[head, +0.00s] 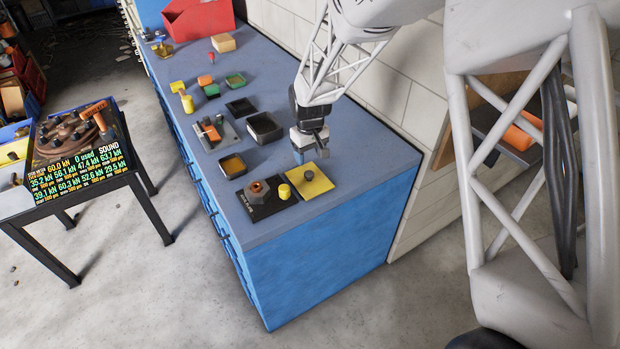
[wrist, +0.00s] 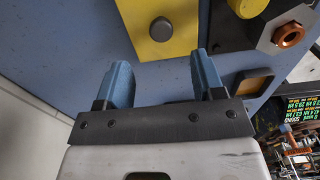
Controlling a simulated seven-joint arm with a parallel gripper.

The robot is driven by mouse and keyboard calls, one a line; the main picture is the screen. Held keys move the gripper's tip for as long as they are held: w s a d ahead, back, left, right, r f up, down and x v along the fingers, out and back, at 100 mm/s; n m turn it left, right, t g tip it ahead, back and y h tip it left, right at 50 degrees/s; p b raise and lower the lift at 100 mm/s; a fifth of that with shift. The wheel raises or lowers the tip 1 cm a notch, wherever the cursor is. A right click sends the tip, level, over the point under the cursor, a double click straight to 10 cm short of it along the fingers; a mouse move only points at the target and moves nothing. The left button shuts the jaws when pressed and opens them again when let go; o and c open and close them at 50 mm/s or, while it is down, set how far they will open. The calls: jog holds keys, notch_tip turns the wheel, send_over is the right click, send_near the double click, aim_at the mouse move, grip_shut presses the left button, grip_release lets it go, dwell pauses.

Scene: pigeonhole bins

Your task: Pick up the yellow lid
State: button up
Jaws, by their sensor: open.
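The yellow lid (head: 318,184) is a flat square plate with a dark round knob in its middle, lying on the blue bench top near its front end. It also shows in the wrist view (wrist: 178,48), ahead of the fingers at the top. My gripper (head: 310,152) is above the bench, just behind the lid in the head view. In the wrist view my gripper (wrist: 160,62) has its two blue fingers apart with nothing between them. The lid's knob is beyond the fingertips, roughly in line with the gap. The lid's top edge is cut off in that view.
A black plate (head: 262,209) with a copper-coloured nut (head: 258,188) and a small yellow cylinder (head: 284,191) are close to the lid's left. Dark open bins (head: 265,128) stand farther back. A white wall borders the bench's right; bare bench top (head: 370,150) lies right of my gripper.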

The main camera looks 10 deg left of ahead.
aim_at(309, 173)
jog(key=shift+w+a+f, duration=0.1)
jog(key=shift+a+f, duration=0.25)
jog(key=shift+f, duration=0.1)
jog(key=shift+f, duration=1.2)
jog(key=shift+f, duration=0.1)
jog(key=shift+d+f, duration=0.15)
jog(key=shift+f, duration=1.1)
jog(key=shift+d+f, duration=0.1)
jog(key=shift+f, duration=1.15)
jog(key=shift+c, duration=0.3)
